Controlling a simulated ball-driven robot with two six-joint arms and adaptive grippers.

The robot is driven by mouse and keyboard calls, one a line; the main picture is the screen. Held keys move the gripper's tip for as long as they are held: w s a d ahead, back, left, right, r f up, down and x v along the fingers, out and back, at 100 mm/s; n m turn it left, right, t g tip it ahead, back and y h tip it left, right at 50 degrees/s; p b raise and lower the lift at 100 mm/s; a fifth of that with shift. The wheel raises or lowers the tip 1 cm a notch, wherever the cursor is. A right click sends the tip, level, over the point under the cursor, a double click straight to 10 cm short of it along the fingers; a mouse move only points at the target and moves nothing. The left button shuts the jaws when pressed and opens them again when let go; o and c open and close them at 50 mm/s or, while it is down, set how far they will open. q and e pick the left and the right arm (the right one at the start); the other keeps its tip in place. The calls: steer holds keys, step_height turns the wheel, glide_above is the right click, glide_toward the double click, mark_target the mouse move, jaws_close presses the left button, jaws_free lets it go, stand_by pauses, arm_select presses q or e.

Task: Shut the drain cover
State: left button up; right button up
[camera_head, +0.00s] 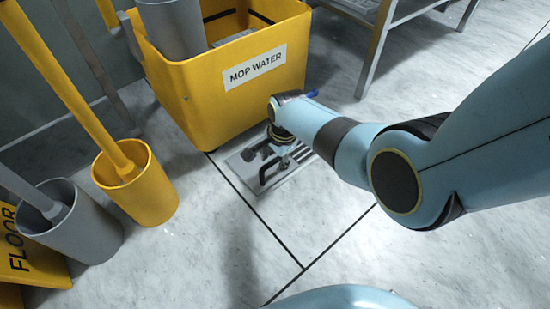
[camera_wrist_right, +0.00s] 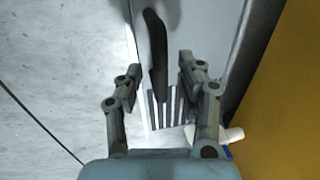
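The drain cover (camera_head: 246,181) is a grey metal plate with slots, on the floor in front of the yellow mop-water bin. A black bar handle (camera_head: 266,174) stands on it. My right gripper (camera_head: 262,158) is just over the cover, partly hidden by its own wrist. In the right wrist view, my right gripper (camera_wrist_right: 160,80) is open, its two fingers apart. The black handle (camera_wrist_right: 156,50) shows in line with the gap, with dark slots (camera_wrist_right: 165,108) below it. I cannot tell whether a finger touches the handle. My left gripper is not in view.
The yellow bin (camera_head: 215,105) marked MOP WATER stands right behind the cover. A yellow bucket (camera_head: 150,190) and a grey bucket (camera_head: 85,232) with handles stand at left. A metal rack (camera_head: 376,50) is behind at right. The tiled floor in front is clear.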

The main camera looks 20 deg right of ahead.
steer(key=shift+c, duration=0.2)
jaws_close()
stand_by(0.4)
